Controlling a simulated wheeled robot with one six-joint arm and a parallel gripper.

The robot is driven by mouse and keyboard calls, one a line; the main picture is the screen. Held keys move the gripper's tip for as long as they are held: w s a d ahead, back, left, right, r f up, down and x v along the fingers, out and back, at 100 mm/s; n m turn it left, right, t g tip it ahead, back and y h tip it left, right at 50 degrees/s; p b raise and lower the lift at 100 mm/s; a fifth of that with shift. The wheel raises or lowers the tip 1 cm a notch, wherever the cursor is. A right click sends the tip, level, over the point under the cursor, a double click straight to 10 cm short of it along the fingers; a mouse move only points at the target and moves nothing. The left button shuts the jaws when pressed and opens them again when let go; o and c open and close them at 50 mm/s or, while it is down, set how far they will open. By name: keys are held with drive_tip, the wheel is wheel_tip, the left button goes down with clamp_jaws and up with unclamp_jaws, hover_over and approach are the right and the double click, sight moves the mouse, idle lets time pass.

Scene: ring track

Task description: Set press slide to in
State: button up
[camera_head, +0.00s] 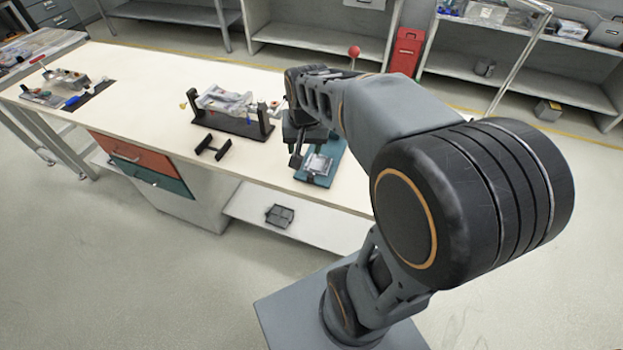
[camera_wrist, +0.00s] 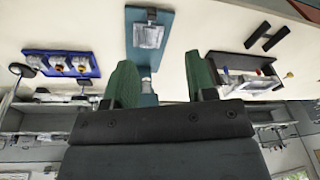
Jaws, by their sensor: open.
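The press has a teal base (camera_head: 334,148) at the bench's front edge, right of the middle, partly hidden by my arm. A silver slide block (camera_head: 318,165) sits at the base's near end. In the wrist view the teal base (camera_wrist: 150,18) and silver block (camera_wrist: 149,37) lie beyond my fingers, and a small metal piece shows between the fingers. My gripper (camera_wrist: 162,80) has its two green fingers apart with nothing held. In the head view, my gripper (camera_head: 297,153) is over or just beside the press; contact cannot be told. How far in the slide sits cannot be told.
A black fixture (camera_head: 235,124) with a grey part and a loose black H-shaped piece (camera_head: 211,147) lie left of the press. A blue tray (camera_wrist: 62,64) shows in the wrist view. A red-knobbed lever (camera_head: 354,52) rises behind my arm. The bench's middle left is clear.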

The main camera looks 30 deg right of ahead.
sight(310, 176)
drive_tip(key=w+d+f+m+g+b, duration=0.2)
drive_tip(key=w+d+f+m, duration=0.25)
drive_tip(key=w+f, duration=0.35)
drive_tip(key=f, duration=1)
drive_tip(key=s+f, duration=0.1)
drive_tip(key=f, duration=0.4)
drive_tip(key=shift+s+d, duration=0.1)
drive_tip(key=shift+d, duration=0.1)
clamp_jaws()
